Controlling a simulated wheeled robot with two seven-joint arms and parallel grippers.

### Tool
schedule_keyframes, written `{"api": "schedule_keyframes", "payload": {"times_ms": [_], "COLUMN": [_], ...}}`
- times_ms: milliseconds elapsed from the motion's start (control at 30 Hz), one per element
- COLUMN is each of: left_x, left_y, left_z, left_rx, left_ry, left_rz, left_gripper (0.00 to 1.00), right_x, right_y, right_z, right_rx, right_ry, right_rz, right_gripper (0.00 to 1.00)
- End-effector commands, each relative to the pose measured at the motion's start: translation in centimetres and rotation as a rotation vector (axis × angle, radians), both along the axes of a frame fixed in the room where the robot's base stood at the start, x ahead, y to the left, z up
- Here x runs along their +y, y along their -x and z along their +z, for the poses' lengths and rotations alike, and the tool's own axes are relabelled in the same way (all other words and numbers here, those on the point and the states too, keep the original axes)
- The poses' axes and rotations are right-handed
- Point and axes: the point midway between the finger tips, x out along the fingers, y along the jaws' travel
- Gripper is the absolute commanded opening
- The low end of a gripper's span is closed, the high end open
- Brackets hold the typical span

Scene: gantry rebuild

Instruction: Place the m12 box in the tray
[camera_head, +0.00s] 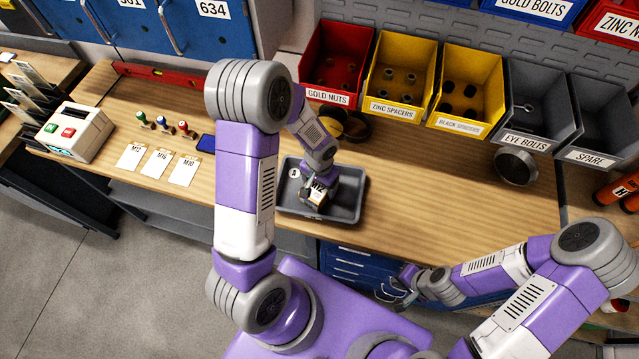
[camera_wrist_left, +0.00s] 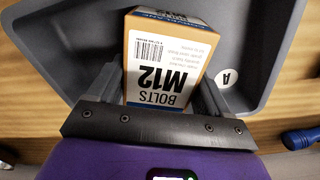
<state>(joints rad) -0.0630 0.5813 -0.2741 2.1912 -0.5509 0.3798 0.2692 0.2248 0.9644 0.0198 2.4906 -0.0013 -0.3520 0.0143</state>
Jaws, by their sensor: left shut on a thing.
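The M12 box (camera_wrist_left: 162,62) is a small orange and white carton with "BOLTS M12" and a barcode on its label. It also shows in the head view (camera_head: 316,196), partly hidden by my gripper. My left gripper (camera_head: 318,188) points down over the grey tray (camera_head: 345,212) and is shut on the box, with a finger at each side in the left wrist view (camera_wrist_left: 165,100). The box is within the tray's outline; I cannot tell whether it touches the tray floor. My right gripper (camera_head: 393,287) is low at the bench's front edge, by blue drawers; its jaw state is unclear.
Labelled bins, with red gold nuts (camera_head: 328,98) and yellow zinc spacers (camera_head: 391,105) among them, line the back of the bench. A black round container (camera_head: 515,166) stands near the eye bolts bin. Cards (camera_head: 157,163) and a button box (camera_head: 75,132) lie left. Bench right of the tray is clear.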

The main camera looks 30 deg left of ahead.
Motion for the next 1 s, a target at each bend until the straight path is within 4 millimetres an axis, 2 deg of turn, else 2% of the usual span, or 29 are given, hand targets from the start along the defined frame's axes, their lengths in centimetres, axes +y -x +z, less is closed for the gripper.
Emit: {"api": "schedule_keyframes", "payload": {"times_ms": [167,200,333,667,767,1000], "left_x": [0.0,0.0,0.0,0.0,0.0,0.0], "left_y": [0.0,0.0,0.0,0.0,-0.1,-0.1], "left_z": [-0.4,-0.4,-0.3,0.3,1.7,7.0], "left_rx": [-0.001,0.001,0.001,0.001,-0.005,-0.006], "left_ry": [0.000,0.000,0.000,0.000,0.000,0.000], "left_rz": [0.000,0.000,0.000,-0.001,0.001,0.000], "left_gripper": [0.29,0.82,1.00,1.00,1.00,1.00], "right_x": [0.0,0.0,0.0,0.0,0.0,0.0], "right_y": [0.0,0.0,0.0,0.0,0.0,0.0], "right_z": [-0.5,-0.4,-0.4,0.2,0.2,0.6], "right_rx": [0.000,0.000,0.000,0.000,0.000,0.000], "right_ry": [0.000,0.000,0.000,0.000,0.000,0.000], "right_rz": [0.000,0.000,0.000,0.000,0.000,0.000], "right_gripper": [0.00,0.00,0.00,0.00,0.00,0.00]}}
